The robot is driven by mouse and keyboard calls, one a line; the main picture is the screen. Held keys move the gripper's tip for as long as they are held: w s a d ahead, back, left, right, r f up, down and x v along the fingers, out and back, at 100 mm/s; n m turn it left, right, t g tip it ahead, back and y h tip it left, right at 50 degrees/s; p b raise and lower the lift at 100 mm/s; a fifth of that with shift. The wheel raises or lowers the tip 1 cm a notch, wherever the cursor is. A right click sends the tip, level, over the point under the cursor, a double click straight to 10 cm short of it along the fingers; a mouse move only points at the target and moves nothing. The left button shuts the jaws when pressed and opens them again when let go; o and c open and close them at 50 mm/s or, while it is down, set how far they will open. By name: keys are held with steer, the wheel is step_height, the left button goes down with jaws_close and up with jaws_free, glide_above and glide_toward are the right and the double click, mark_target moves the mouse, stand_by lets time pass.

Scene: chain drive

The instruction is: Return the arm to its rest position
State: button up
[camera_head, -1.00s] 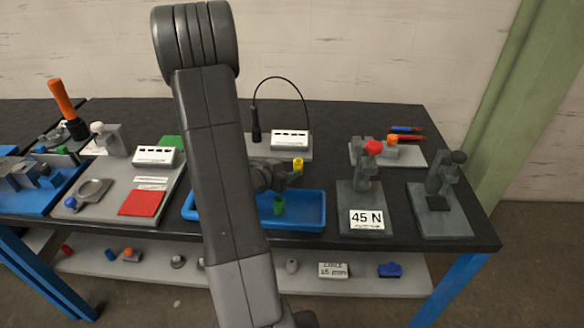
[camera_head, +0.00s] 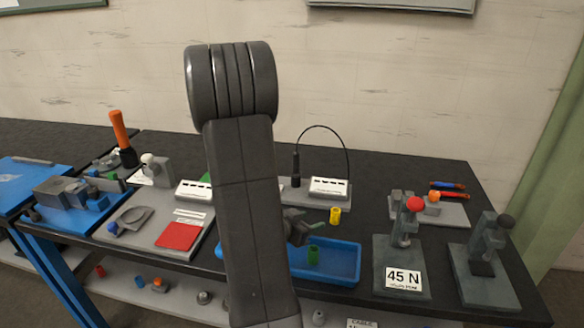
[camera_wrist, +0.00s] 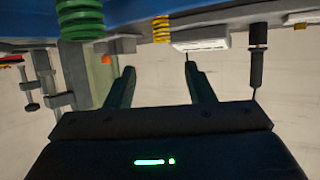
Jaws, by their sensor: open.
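My arm (camera_head: 245,200) stands upright across the middle of the head view and hides part of the bench. My gripper (camera_head: 307,229) shows to the right of the arm, small and partly hidden, in front of the blue tray in the picture. In the wrist view its two dark fingers (camera_wrist: 160,85) are spread apart with nothing between them. A yellow coil (camera_head: 335,215) stands just right of the gripper, apart from it. A green coil (camera_head: 314,256) stands in the tray. The wrist view is upside down and shows the green coil (camera_wrist: 80,25) and yellow coil (camera_wrist: 161,29).
The blue tray (camera_head: 345,279) sits at the bench front. A white box (camera_head: 328,187) with a looped cable and black probe (camera_head: 296,168) is behind. Right are the 45 N fixture (camera_head: 402,279) and a grey press (camera_head: 485,258). A red pad (camera_head: 178,235) lies left.

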mark_target(334, 214)
steer(key=x, duration=1.1)
steer(key=shift+w+d+f, duration=0.1)
steer(key=shift+f, duration=0.1)
